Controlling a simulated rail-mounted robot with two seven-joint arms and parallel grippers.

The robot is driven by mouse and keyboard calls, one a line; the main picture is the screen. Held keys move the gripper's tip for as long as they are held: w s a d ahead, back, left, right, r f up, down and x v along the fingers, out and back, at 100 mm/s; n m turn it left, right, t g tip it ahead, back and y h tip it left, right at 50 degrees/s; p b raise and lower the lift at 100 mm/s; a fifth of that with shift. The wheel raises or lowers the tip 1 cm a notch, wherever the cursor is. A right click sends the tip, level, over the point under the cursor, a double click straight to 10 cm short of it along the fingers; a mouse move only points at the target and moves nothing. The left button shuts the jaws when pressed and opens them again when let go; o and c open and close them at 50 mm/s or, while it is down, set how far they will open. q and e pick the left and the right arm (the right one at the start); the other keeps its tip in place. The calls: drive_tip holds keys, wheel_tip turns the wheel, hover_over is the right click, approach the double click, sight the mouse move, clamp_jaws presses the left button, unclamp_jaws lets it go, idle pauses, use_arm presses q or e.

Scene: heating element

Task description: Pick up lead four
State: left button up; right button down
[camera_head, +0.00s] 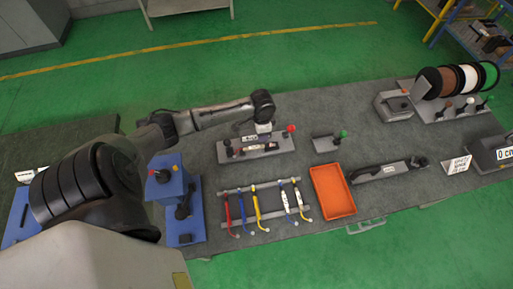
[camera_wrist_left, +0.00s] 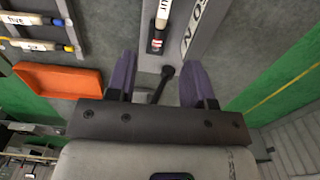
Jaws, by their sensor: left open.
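A lead with a white label ending in "UR" (camera_wrist_left: 162,14), consistent with "four", lies on a grey fixture in the left wrist view, its dark, red-banded end toward my gripper. Its far end is cut off by the frame. My left gripper (camera_wrist_left: 158,76) is open and empty, with its two purple fingers apart; a dark lever shows between them. The lead lies beyond the fingertips and is not between them. In the head view my left gripper (camera_head: 263,128) is above the grey fixture (camera_head: 280,148), partly hiding it. My right gripper is not in view.
A rack (camera_head: 261,187) holds several coloured leads at the table's front. An orange tray (camera_head: 333,192) is right of it. Blue fixtures (camera_head: 186,220) stand left. A small green-knobbed fixture (camera_head: 327,143) and wire spools (camera_head: 450,80) are right. Grey table is bare around the fixtures.

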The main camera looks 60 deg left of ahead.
use_arm(q)
hover_over(260, 146)
wheel_tip(260, 146, down, 6)
drive_tip(key=shift+w+d+r, duration=0.15)
drive_tip(key=shift+a+f, duration=0.2)
drive_tip(key=shift+f, duration=2.4)
drive_tip(key=shift+c, duration=0.4)
clamp_jaws()
